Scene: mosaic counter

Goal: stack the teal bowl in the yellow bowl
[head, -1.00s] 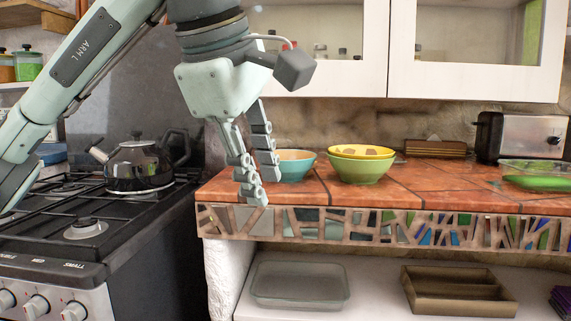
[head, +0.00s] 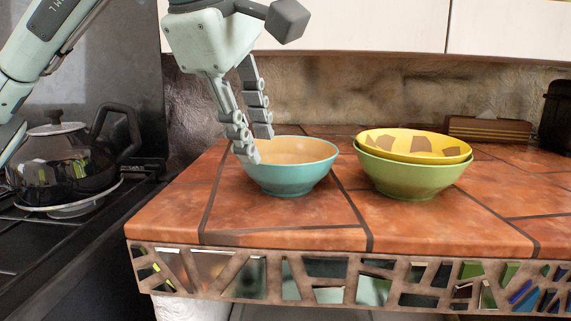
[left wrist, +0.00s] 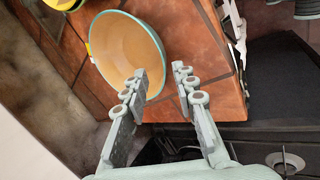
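The teal bowl (head: 290,181) stands upright and empty on the tiled counter, with a tan inside. The yellow bowl (head: 418,144), with brown patches inside, sits in a green bowl (head: 413,180) to its right. My left gripper (head: 254,146) points down at the teal bowl's left rim, its fingers apart and empty. In the left wrist view the teal bowl (left wrist: 124,50) shows with its near rim around the gap between the fingertips (left wrist: 162,77). I cannot tell whether a finger touches the rim. My right gripper is not in view.
The counter (head: 290,222) has a mosaic front edge and is clear in front of the bowls. A stove with a black kettle (head: 60,165) is at the left. A brown rack (head: 500,129) and a dark appliance (head: 556,115) stand at the back right.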

